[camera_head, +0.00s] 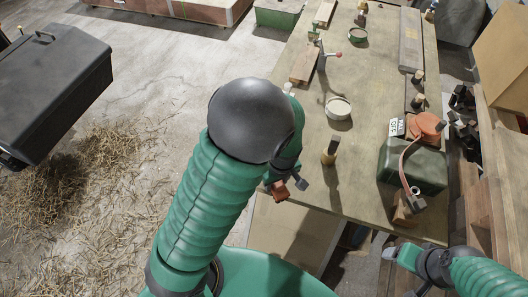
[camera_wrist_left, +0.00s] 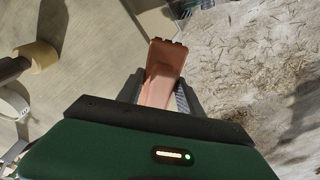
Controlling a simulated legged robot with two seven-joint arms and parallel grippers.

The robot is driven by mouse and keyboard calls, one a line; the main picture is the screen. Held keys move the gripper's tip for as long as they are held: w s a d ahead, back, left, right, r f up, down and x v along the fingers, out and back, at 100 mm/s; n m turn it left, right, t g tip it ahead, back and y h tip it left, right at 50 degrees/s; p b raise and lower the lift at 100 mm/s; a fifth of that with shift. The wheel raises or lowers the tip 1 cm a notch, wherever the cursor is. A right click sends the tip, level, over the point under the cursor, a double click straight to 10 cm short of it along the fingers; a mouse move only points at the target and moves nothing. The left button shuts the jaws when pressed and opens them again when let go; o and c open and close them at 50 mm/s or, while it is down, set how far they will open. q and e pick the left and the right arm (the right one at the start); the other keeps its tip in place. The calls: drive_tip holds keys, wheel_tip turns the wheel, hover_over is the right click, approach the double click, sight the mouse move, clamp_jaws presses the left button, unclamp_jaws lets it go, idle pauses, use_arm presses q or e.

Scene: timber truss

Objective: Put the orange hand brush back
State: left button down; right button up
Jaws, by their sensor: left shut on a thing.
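The orange hand brush (camera_wrist_left: 162,72) is between the two fingers of my left gripper (camera_wrist_left: 158,92) in the left wrist view. Its flat orange-pink body points away from the wrist, with a dark ragged edge at the far end. In the head view my left gripper (camera_head: 290,187) is at the near left edge of the workbench (camera_head: 290,110), and a small part of the brush (camera_head: 279,190) shows there. The arm's dark joint and green sleeve hide part of it. My right arm comes in at the bottom right; its gripper (camera_head: 398,256) is near the bench's front edge, and its jaws are unclear.
On the bench are a round tin (camera_head: 338,108), a wood-handled tool (camera_head: 330,152), a green box (camera_head: 412,165) with a red-orange item on top, and several small tools. A black case (camera_head: 50,85) is at left. Straw (camera_head: 110,200) covers the floor.

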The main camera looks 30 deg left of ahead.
use_arm(q)
drive_tip(key=w+a+p, duration=0.1)
drive_tip(key=w+a, duration=0.2)
drive_tip(key=w+a+p, duration=0.1)
drive_tip(key=w+a, duration=0.2)
drive_tip(key=w+a+f+p, duration=0.1)
drive_tip(key=w+a+p, duration=0.1)
drive_tip(key=w+a, duration=0.1)
drive_tip(key=shift+w+a, duration=0.25)
drive_tip(key=shift+w, duration=0.25)
drive_tip(key=shift+w+a+f, duration=0.15)
drive_tip(key=shift+a+f, duration=0.1)
drive_tip(key=shift+a, duration=0.05)
drive_tip(key=f+p, duration=0.2)
drive_tip(key=shift+a+f, duration=0.25)
drive_tip(key=shift+f, duration=0.05)
drive_tip(key=shift+a+f, duration=0.15)
drive_tip(key=shift+f, duration=0.3)
drive_tip(key=c, duration=1.2)
unclamp_jaws()
drive_tip(key=o, duration=0.4)
drive_tip(key=shift+d, duration=0.25)
drive_tip(key=shift+o, duration=0.2)
drive_tip(key=shift+d+r, duration=0.1)
